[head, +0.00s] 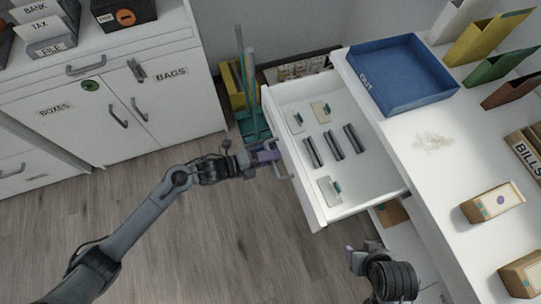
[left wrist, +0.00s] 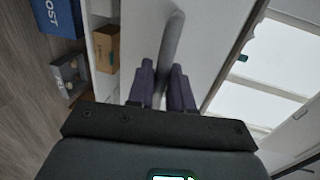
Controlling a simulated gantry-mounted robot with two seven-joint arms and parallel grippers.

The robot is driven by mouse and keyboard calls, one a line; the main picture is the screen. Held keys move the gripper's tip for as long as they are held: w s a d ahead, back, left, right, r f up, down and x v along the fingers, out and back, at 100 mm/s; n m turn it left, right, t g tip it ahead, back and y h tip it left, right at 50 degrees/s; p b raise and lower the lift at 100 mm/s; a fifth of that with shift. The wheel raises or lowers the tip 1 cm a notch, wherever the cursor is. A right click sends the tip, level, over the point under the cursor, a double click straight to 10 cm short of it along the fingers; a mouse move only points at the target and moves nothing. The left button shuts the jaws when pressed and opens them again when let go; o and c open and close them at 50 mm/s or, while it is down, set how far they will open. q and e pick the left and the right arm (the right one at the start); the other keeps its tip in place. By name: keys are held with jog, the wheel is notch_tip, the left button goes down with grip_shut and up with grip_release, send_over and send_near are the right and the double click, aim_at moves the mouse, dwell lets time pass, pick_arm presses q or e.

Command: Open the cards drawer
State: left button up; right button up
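A white drawer (head: 310,200) is pulled out of the desk at the centre of the head view. Inside lie several dark bars and small pale cards (head: 320,110) with teal parts. No label on its front is readable. My left gripper (head: 268,156) is at the front of the drawer, at its grey handle (head: 285,172). In the left wrist view the handle (left wrist: 173,38) runs between the two purple fingers (left wrist: 163,88), which close around it. My right gripper (head: 352,258) is low beside the desk, away from the drawer; its fingers are mostly hidden.
The white desk top (head: 440,185) holds a blue tray (head: 402,75), folders and small cardboard boxes (head: 493,202). A white cabinet (head: 100,95) stands at left. A green dustpan and broom (head: 246,100) stand behind my left gripper. The wood floor (head: 220,250) in front is clear.

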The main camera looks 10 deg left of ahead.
pick_arm(q)
jog(key=shift+o, duration=1)
jog(key=p+v, duration=0.3)
jog(key=v, duration=0.8)
